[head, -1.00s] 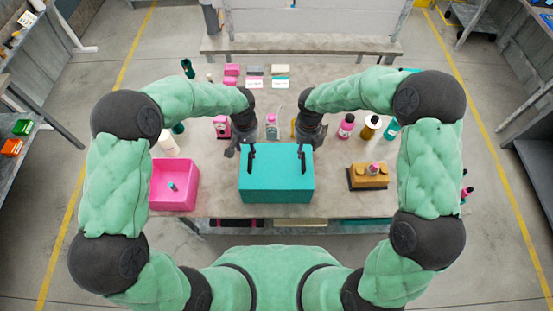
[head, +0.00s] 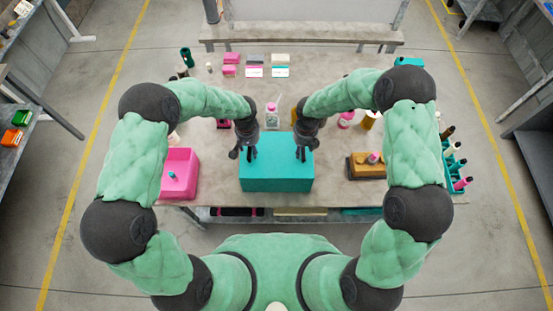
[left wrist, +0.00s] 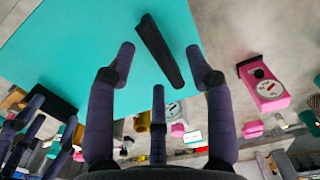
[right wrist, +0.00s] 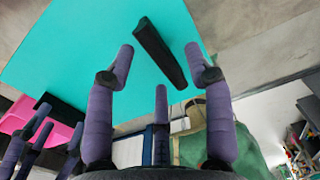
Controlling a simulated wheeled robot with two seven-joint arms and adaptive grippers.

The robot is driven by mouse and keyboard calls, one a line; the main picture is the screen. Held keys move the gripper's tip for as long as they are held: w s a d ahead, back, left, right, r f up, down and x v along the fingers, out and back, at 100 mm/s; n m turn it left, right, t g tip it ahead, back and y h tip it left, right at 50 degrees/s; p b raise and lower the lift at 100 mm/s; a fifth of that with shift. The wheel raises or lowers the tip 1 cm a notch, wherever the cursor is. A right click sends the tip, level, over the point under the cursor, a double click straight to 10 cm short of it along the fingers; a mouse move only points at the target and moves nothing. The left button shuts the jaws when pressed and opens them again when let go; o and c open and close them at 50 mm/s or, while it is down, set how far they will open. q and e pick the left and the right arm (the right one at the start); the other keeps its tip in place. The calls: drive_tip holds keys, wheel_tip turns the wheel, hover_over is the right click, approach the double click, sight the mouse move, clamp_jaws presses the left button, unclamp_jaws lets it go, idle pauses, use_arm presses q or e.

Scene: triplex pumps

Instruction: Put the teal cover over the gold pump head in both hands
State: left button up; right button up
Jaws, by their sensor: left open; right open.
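The teal cover (head: 276,178) is a box shape with a flat top, at the front middle of the table. It has two black bar handles. My left gripper (head: 246,153) is open over its left handle; that handle (left wrist: 160,50) shows between the spread fingers in the left wrist view. My right gripper (head: 302,152) is open over the right handle, which shows between its fingers in the right wrist view (right wrist: 160,52). Neither is closed on a handle. A gold-coloured thing (head: 293,116) is mostly hidden behind my right gripper; I cannot tell its shape.
A clear pink-topped bottle (head: 272,117) stands behind. A teal rack of bottles (head: 455,172) is at the right edge. Small pink blocks (head: 231,64) lie farther back.

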use_arm(q)
drive_tip(key=shift+f, duration=1.2)
use_arm(e)
drive_tip(key=shift+f, duration=1.2)
use_arm(q)
clamp_jaws()
use_arm(e)
clamp_jaws()
